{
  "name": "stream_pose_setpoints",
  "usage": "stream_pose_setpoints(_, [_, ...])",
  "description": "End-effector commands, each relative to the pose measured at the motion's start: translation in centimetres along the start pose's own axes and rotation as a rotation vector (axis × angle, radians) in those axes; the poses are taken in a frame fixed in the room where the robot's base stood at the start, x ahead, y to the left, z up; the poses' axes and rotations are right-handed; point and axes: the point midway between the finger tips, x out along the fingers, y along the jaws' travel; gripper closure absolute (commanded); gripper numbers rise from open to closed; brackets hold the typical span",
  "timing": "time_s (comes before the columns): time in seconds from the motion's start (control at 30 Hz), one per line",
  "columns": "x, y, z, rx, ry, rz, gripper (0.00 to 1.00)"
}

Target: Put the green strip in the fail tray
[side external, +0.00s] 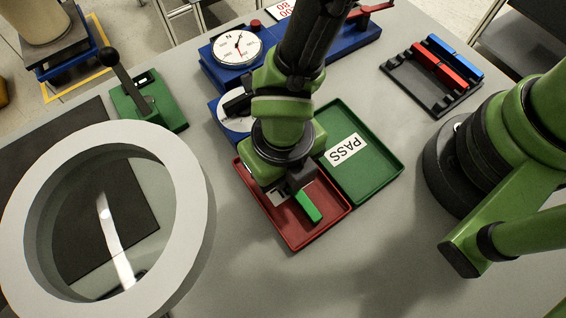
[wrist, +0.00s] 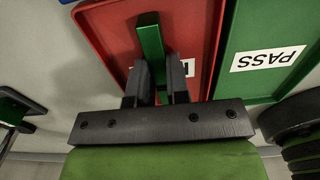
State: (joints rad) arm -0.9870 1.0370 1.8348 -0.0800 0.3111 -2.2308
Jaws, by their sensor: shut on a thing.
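The green strip (wrist: 151,45) is a short bar held between the two dark fingers of my gripper (wrist: 160,77) in the wrist view. In the side external view the strip (side external: 308,206) shows beside my gripper (side external: 299,184), over the red tray. The red fail tray (side external: 322,222) lies under the gripper, its label mostly hidden; the tray also shows in the wrist view (wrist: 110,33). I cannot tell whether the strip touches the tray floor.
The green PASS tray (side external: 375,182) adjoins the red tray. A dial gauge (side external: 237,48) on a blue base stands behind. A rack (side external: 432,76) holds red and blue strips at back right. A large grey ring (side external: 186,222) and green lever device (side external: 160,103) stand left.

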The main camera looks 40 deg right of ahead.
Motion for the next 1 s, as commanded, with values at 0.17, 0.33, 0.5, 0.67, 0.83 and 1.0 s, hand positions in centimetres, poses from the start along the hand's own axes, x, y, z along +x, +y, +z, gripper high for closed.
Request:
stream_pose_setpoints(0.17, [-0.01, 0.0, 0.0, 0.0, 0.0, 0.0, 1.0])
stream_pose_setpoints(0.33, [-0.01, 0.0, 0.0, 0.0, 0.0, 0.0, 0.54])
stream_pose_setpoints(0.5, [-0.01, 0.0, 0.0, 0.0, 0.0, 0.0, 0.54])
stream_pose_setpoints(0.67, [-0.01, -0.01, -0.01, 0.0, 0.0, 0.0, 0.37])
stream_pose_setpoints(0.83, [-0.01, -0.01, -0.01, 0.0, 0.0, 0.0, 0.37])
stream_pose_setpoints(1.0, [-0.01, -0.01, -0.01, 0.0, 0.0, 0.0, 0.37])
